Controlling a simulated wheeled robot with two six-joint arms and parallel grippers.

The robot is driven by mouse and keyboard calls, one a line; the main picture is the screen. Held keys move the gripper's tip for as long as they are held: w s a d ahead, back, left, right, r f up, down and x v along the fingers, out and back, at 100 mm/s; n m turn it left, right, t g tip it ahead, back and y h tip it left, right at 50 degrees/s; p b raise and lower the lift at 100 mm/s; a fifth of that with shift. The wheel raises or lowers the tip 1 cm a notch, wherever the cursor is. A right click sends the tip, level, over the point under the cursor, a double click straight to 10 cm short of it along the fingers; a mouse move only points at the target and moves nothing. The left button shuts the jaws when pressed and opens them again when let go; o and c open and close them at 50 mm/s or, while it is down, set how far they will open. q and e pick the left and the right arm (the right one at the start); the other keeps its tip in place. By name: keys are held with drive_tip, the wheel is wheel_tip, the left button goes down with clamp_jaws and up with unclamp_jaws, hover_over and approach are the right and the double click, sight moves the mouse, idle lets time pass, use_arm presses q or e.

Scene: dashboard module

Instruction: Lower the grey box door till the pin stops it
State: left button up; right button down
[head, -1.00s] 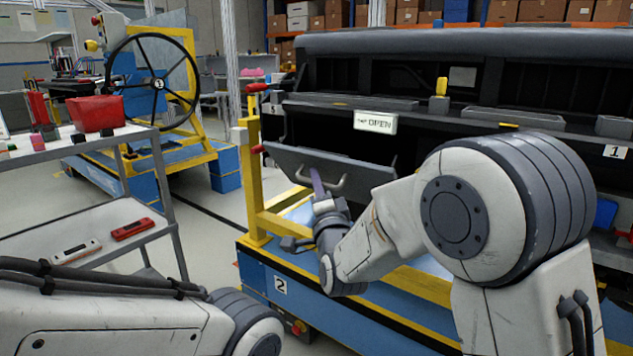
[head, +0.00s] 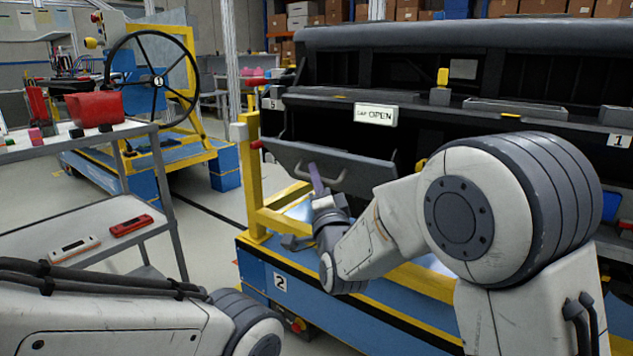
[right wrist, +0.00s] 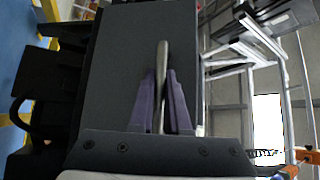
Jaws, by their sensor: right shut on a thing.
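In the right wrist view the fingers (right wrist: 161,105) are shut on the handle bar (right wrist: 162,65), with the grey door panel (right wrist: 120,60) behind. I cannot make out the pin. My left arm shows at the lower left of the head view, but its gripper is out of view.
The module stands on a blue and yellow frame (head: 350,310) with a yellow post (head: 252,180) left of the door. A grey cart (head: 100,225) with a red bin (head: 94,109) stands at the left. Open floor lies between cart and frame.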

drive_tip(key=shift+s+a+f+n+b, duration=0.3)
drive_tip(key=shift+f+n+b, duration=0.1)
drive_tip(key=shift+b, duration=0.45)
use_arm(q)
wheel_tip(320, 180, down, 2)
drive_tip(key=shift+f, duration=0.25)
use_arm(e)
drive_tip(key=shift+y, duration=0.4)
drive_tip(key=c, duration=0.9)
unclamp_jaws()
drive_tip(key=shift+d, duration=0.1)
use_arm(q)
drive_tip(key=shift+r+p, duration=0.35)
drive_tip(key=shift+p, duration=0.1)
use_arm(e)
drive_tip(key=v, duration=1)
drive_tip(key=shift+s+f, duration=0.2)
